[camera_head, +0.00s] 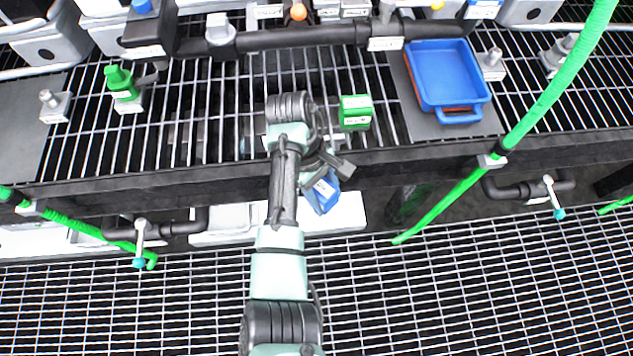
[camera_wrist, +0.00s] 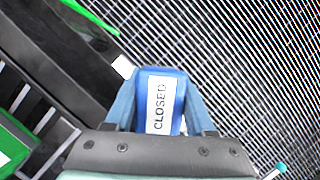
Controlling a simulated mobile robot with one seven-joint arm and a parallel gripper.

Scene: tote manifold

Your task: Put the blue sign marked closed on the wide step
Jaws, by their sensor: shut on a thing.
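The blue sign marked closed (camera_wrist: 161,104) fills the middle of the wrist view, its white label reading CLOSED. My gripper (camera_wrist: 160,88) is shut on it, with one finger on each side. In the head view the blue sign (camera_head: 323,194) hangs in my gripper (camera_head: 328,183), in front of the front beam of the raised grating. Pale slabs (camera_head: 347,213) lie low beneath the beam, partly behind my arm and the sign. I cannot tell for certain which one is the wide step. The sign looks apart from them.
A green labelled block (camera_head: 355,112) stands on the raised grating (camera_head: 225,95). A blue tray (camera_head: 446,78) sits over a red one at the right. Green hoses (camera_head: 545,100) cross in front of the beam (camera_head: 110,190). The grated floor (camera_head: 450,300) is clear.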

